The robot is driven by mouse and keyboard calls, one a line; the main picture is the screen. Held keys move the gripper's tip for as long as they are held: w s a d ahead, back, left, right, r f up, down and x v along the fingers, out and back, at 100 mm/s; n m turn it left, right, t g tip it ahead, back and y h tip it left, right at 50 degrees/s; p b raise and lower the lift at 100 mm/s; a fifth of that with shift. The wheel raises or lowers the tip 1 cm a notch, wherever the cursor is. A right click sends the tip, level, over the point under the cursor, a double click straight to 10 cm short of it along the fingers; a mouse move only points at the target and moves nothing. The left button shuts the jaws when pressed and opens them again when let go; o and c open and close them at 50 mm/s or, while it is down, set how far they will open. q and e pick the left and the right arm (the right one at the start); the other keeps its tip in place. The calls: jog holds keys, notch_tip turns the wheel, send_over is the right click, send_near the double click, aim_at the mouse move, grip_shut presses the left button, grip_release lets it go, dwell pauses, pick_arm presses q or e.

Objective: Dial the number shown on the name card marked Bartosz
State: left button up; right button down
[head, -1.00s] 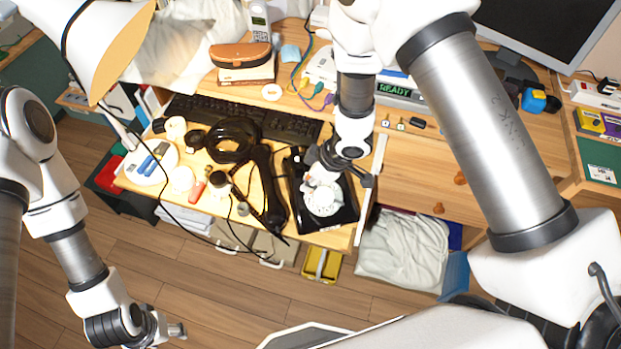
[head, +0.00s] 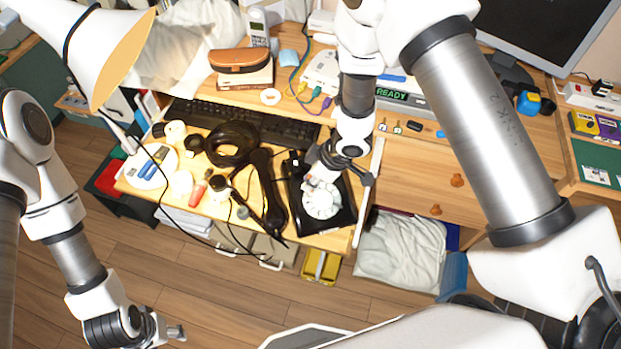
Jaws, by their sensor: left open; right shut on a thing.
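A black dial phone (head: 345,222) with a round white dial (head: 321,201) stands at the right end of the pulled-out wooden tray. Its handset (head: 268,190) appears to lie to its left. My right gripper (head: 314,180) points down at the upper edge of the dial. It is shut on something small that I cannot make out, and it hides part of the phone. My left gripper (head: 178,332) is open and empty above the floor at the lower left, far from the phone. I cannot read the name Bartosz anywhere.
The tray also holds a coiled black cable (head: 234,143), a red-handled tool (head: 198,193) and a white dish (head: 150,167). A keyboard (head: 290,130) lies behind. A display (head: 399,94) reads READY. White cards (head: 597,176) lie on a green board at the right. A lamp (head: 110,50) hangs at upper left.

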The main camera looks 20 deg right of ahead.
jog(key=shift+w+d+r+p, duration=0.2)
jog(key=shift+w+d+p, duration=0.05)
jog(key=shift+d+p, duration=0.25)
jog(key=shift+f, duration=0.1)
jog(key=shift+d, duration=0.15)
jog(key=shift+d, duration=0.55)
jog(key=shift+d, duration=0.6)
jog(key=shift+s, duration=0.15)
